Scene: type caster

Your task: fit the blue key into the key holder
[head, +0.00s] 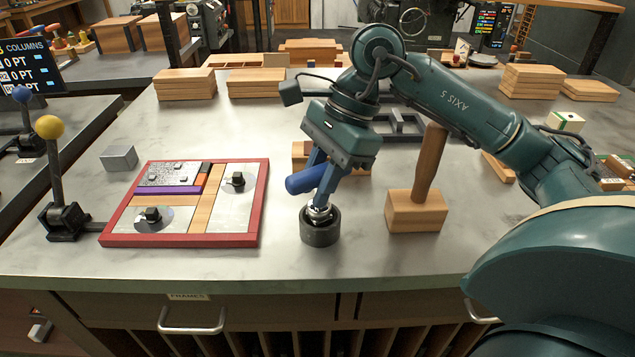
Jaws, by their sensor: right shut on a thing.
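The blue key shows as a thick blue handle (305,180), lying crosswise and tilted in my right gripper (326,180). My right gripper is shut on the handle and points down, its fingers partly hiding the key. A shiny metal part (319,212) below the fingers reaches down to the mouth of a dark round cup, which looks like the key holder (320,232). The cup stands upright on the grey table near the front edge. I cannot tell how deep the metal part sits in the cup. My left gripper is not in view.
A red-framed tray (262,205) with blocks and two dark knobs lies left of the cup. A wooden mallet (415,210) stands close on the right. A yellow-knobbed lever (52,165) is at far left. Wood stacks (185,84) line the back. The table front between tray and mallet is mostly clear.

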